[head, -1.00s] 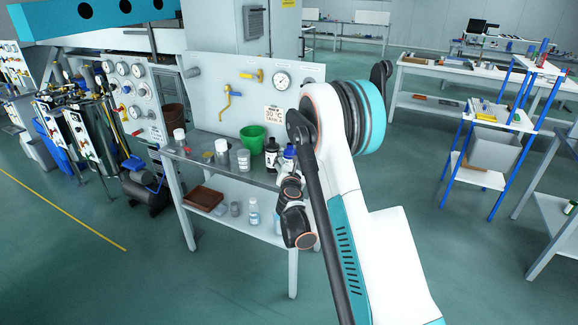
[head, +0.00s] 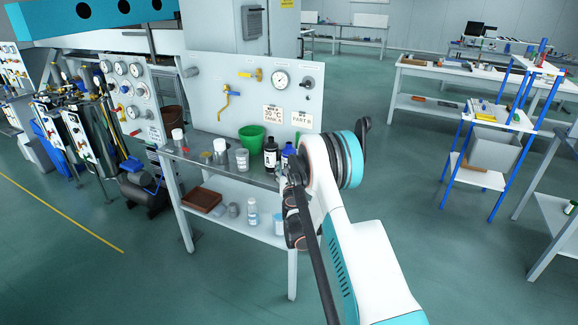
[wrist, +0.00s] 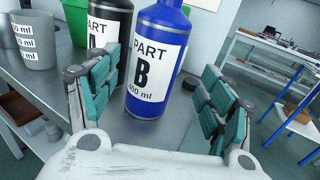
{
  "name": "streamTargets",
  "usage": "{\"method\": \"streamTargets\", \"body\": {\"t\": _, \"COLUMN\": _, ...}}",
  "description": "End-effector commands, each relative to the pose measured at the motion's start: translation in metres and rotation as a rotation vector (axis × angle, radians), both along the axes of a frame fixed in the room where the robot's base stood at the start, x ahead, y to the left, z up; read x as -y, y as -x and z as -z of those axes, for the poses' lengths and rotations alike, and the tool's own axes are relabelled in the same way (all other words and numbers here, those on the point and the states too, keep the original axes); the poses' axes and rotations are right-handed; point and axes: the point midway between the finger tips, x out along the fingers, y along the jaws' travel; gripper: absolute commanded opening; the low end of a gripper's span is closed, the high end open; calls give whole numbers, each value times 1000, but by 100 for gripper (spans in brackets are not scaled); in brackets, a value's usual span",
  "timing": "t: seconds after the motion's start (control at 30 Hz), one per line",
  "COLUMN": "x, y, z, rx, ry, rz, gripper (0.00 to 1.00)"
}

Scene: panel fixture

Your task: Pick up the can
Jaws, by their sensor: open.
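A small grey can-like cylinder (head: 221,152) stands on the workbench top, left of the green bucket (head: 251,138). Another small grey container (head: 233,209) is on the lower shelf; I cannot tell which one is the can. My gripper (wrist: 160,75) is open and empty in the wrist view. A blue bottle (wrist: 158,55) labelled PART B stands upright between and beyond its fingers. A black bottle (wrist: 107,30) stands behind and left of the blue one. In the head view my arm hides most of the gripper.
A graduated cup (wrist: 33,40) stands left of the bottles. The bench top (wrist: 40,90) is bare in front of it. A gauge panel (head: 225,80) rises behind. The lower shelf holds a brown box (head: 201,199) and a clear bottle (head: 253,213).

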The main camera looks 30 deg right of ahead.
Motion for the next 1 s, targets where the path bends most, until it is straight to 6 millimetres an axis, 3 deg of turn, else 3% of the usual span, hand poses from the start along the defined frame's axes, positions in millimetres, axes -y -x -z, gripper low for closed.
{"method": "streamTargets", "body": {"t": 0.17, "x": 3, "y": -10, "z": 1, "rx": 0, "ry": -1, "rz": 0, "gripper": 74}}
{"method": "streamTargets", "body": {"t": 0.5, "x": 17, "y": -50, "z": 0, "rx": 0, "ry": -1, "rz": 0, "gripper": 74}}
{"method": "streamTargets", "body": {"t": 0.8, "x": 18, "y": -53, "z": -2, "rx": 0, "ry": -1, "rz": 0, "gripper": 74}}
{"method": "streamTargets", "body": {"t": 1.0, "x": 18, "y": -53, "z": -2, "rx": 0, "ry": -1, "rz": 0, "gripper": 29}}
